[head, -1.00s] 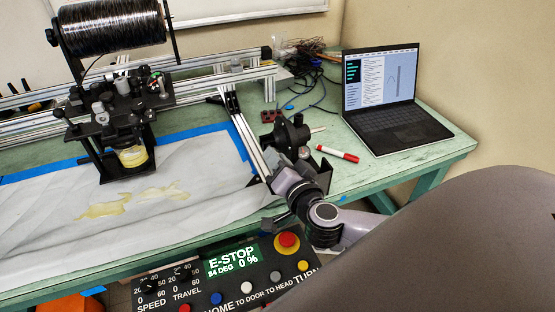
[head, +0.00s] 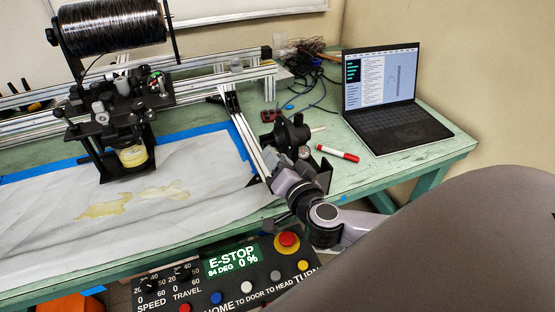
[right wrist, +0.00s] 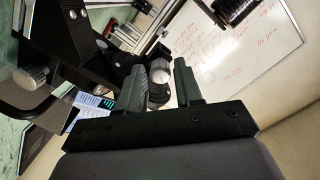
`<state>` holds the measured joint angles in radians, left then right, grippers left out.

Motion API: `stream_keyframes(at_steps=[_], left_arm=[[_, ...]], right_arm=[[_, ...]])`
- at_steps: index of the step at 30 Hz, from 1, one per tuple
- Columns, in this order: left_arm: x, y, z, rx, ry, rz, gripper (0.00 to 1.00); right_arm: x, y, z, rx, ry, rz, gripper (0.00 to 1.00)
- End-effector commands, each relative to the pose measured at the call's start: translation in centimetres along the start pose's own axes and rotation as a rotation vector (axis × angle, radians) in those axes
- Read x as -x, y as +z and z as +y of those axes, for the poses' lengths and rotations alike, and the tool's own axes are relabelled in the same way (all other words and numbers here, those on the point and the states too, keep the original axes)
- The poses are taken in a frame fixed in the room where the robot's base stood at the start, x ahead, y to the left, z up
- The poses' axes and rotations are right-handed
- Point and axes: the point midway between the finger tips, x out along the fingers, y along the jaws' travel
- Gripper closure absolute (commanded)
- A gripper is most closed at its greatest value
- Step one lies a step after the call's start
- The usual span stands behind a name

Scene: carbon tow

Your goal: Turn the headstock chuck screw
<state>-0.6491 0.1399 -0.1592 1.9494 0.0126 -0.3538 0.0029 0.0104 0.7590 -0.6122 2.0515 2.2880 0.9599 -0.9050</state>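The black headstock (head: 290,134) stands at the right end of the metal rail, with a small round light-coloured screw head (head: 303,152) low on its side. My right gripper (head: 282,162) is close against the headstock's near side, and its fingertips are mostly hidden there. In the right wrist view my right gripper (right wrist: 158,78) has its two dark fingers apart. A pale round part (right wrist: 160,88) shows between or just behind them; I cannot tell whether a finger touches it. A silver knurled knob (right wrist: 30,78) shows at the left. My left gripper is not in view.
The laptop (head: 390,115) and a red marker (head: 337,153) lie right of the headstock. The control panel (head: 230,272) reads E-STOP, 84 DEG, 0 %. The spool carriage (head: 115,105) stands left over a white sheet (head: 60,220). Cables (head: 318,88) lie behind.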

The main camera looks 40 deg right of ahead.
Motion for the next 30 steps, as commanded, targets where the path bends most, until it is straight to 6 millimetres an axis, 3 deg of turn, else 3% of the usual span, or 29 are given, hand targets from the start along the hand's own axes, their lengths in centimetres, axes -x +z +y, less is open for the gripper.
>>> stream_keyframes(at_steps=[15, 30], left_arm=[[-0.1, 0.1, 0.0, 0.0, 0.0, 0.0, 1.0], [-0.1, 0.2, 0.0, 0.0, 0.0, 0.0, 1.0]], right_arm=[[6.3, 0.1, 0.1, 0.001, 0.001, -0.004, 0.65], [7.0, 0.0, -0.2, -0.003, -0.011, 0.004, 0.65]])
